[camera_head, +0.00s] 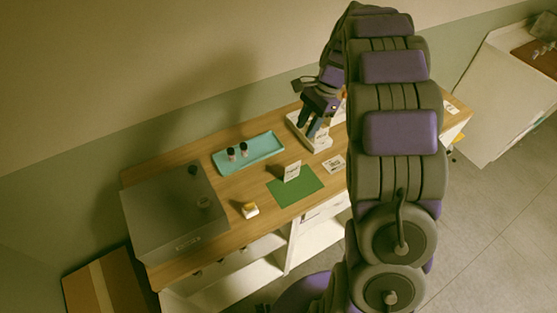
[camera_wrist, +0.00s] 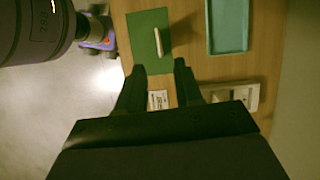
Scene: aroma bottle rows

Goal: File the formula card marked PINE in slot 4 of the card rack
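A white rack (camera_head: 324,144) stands on the wooden table, partly hidden behind my gripper (camera_head: 312,124). In the wrist view the rack (camera_wrist: 252,98) lies right of the gripper (camera_wrist: 158,72), partly covered by my gripper's body. The two dark fingers are apart with nothing between them. A white card (camera_head: 292,171) stands upright on a green mat (camera_head: 305,187); in the wrist view the card (camera_wrist: 164,36) shows edge-on, apart from the fingers. A flat white printed card (camera_head: 334,164) lies beside the mat and shows between the fingers (camera_wrist: 158,99). I cannot read any marking or slot numbers.
A teal tray (camera_head: 262,155) holds two dark bottles (camera_head: 238,151) behind the mat. A large grey box (camera_head: 170,215) fills the table's left end. A small yellow and white object (camera_head: 250,210) sits near the front edge. Bare wood surrounds the mat.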

